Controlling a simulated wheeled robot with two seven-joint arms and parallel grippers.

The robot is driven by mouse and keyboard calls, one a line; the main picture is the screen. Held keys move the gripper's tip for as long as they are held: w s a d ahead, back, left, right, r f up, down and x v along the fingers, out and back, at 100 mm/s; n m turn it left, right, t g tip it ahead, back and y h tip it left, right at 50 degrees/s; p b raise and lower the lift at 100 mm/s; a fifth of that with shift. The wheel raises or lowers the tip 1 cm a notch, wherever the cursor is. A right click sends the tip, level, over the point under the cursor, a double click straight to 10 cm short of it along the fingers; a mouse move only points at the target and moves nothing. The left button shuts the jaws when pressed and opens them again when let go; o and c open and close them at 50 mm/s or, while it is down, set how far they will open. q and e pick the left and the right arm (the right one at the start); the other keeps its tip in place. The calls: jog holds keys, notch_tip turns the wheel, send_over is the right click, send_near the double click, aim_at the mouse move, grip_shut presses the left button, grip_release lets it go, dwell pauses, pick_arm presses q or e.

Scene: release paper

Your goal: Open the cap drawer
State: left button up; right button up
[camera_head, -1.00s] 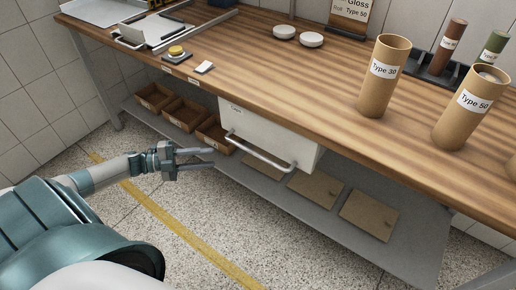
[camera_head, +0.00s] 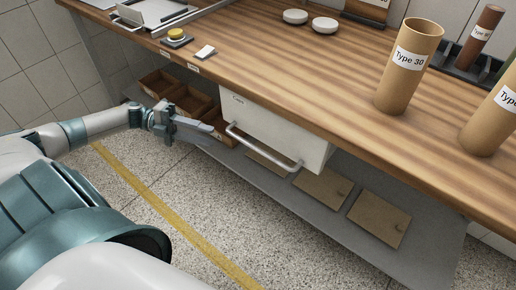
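The cap drawer (camera_head: 272,130) is a white box under the wooden table, with a small label at its upper left. A grey bar handle (camera_head: 262,149) runs along its front. The drawer front stands about under the table's edge, and I cannot tell whether it is pulled out at all. My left gripper (camera_head: 207,133) is left of the handle, its fingers pointing right towards the handle's left end. The fingers show edge-on and overlap, so their gap cannot be made out. No contact with the handle is clear. My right gripper is not in view.
The wooden table (camera_head: 300,75) carries brown tubes (camera_head: 407,65), white round caps (camera_head: 324,25) and a yellow-topped button (camera_head: 176,36). Open brown bins (camera_head: 186,102) and flat brown boards (camera_head: 378,217) lie on the grey shelf (camera_head: 335,240) below. The floor in front is clear.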

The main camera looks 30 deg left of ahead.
aim_at(258, 148)
pick_arm(q)
jog(key=p+x, duration=0.1)
jog(key=x, duration=1.4)
jog(key=shift+d+p, duration=0.3)
jog(key=shift+p, duration=0.1)
jog(key=shift+w+d+f, duration=0.1)
jog(key=shift+w+d, duration=0.1)
jog(key=shift+d, duration=0.3)
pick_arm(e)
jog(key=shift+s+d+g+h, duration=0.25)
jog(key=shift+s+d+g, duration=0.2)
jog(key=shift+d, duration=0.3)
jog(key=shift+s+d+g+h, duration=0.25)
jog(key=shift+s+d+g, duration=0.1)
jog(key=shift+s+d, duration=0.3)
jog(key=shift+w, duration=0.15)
pick_arm(q)
grip_shut()
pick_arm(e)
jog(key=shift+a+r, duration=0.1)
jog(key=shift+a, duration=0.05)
